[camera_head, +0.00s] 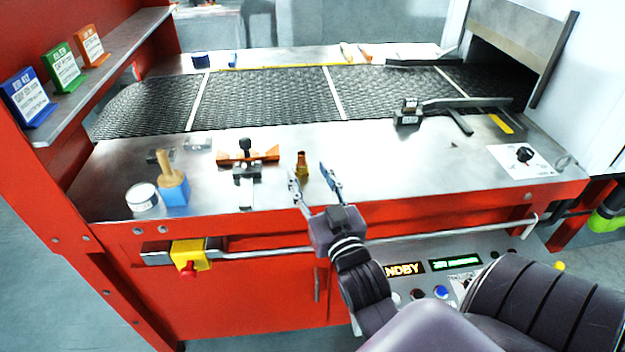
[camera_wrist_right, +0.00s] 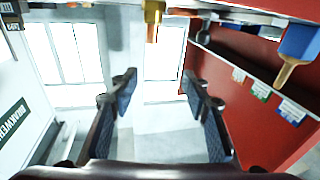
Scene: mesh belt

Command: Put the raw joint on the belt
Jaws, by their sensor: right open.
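The raw joint (camera_head: 302,163), a small brass-coloured upright fitting, stands on the steel worktop in front of the belt. It also shows at the top of the right wrist view (camera_wrist_right: 153,12), where its upper end is cut off. The dark mesh belt (camera_head: 262,97) runs across behind the worktop and is bare of joints. My right gripper (camera_head: 309,176) is open and empty, with its two fingers just in front of the joint and spread towards it. Its open fingers show in the right wrist view (camera_wrist_right: 158,90). My left gripper is not in view.
Left of the joint are an orange fixture (camera_head: 265,156) with a black clamp, a blue brush (camera_head: 174,193) with a wooden handle and a white tin (camera_head: 142,197). A black bracket (camera_head: 408,115) stands at the belt's near edge, right. The worktop right of the joint is mostly clear.

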